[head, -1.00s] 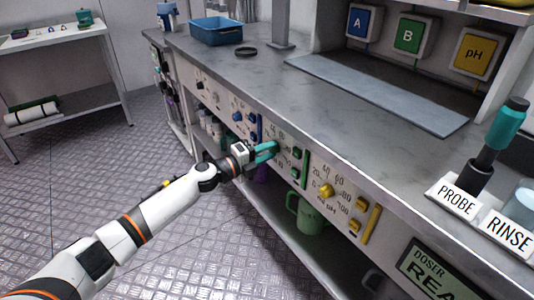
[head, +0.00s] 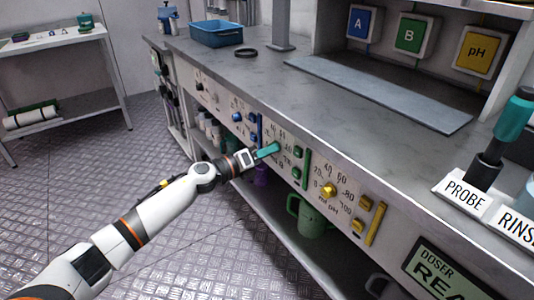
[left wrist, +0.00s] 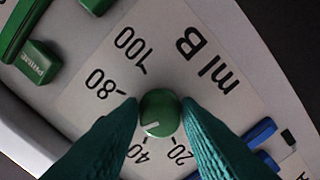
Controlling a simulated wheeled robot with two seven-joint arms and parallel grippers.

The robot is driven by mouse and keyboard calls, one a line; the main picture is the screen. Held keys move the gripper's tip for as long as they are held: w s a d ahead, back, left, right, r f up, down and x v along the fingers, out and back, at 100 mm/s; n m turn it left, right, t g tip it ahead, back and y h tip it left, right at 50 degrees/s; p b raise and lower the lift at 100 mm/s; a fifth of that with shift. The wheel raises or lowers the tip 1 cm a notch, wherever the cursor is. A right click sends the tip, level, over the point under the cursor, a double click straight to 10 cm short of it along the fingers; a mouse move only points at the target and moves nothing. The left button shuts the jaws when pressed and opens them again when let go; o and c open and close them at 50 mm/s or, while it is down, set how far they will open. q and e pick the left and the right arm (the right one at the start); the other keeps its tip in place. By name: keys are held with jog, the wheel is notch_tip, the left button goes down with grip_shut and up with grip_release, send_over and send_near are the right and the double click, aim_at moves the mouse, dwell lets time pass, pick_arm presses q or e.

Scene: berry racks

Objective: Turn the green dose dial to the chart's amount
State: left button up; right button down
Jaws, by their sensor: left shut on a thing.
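The green dose dial (left wrist: 159,112) sits on the panel marked "ml B" (left wrist: 205,58) in the left wrist view. Its white mark points to the lower left, toward the 40. The 20, 80 and 100 labels also show; the 60 is hidden behind a finger. My left gripper (left wrist: 160,118) has teal fingers on both sides of the dial and is shut on it. In the head view my left gripper (head: 268,150) reaches the panel front and covers the dial. My right gripper is out of view. No dosing chart can be made out.
A green prime button (left wrist: 36,62) and a green bar are beside the dial. The yellow pH dial (head: 328,191) is to the right, blue controls to the left. The bench top (head: 300,105) overhangs above; a green jug (head: 310,217) stands on the shelf below.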

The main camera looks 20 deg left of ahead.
pick_arm(q)
jog(key=shift+f, duration=0.15)
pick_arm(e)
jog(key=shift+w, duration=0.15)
pick_arm(q)
jog(key=o, duration=0.9)
jog(key=shift+o, duration=0.2)
jog(key=shift+s, duration=0.1)
jog(key=v, duration=1.1)
jog(key=shift+s+a, duration=0.3)
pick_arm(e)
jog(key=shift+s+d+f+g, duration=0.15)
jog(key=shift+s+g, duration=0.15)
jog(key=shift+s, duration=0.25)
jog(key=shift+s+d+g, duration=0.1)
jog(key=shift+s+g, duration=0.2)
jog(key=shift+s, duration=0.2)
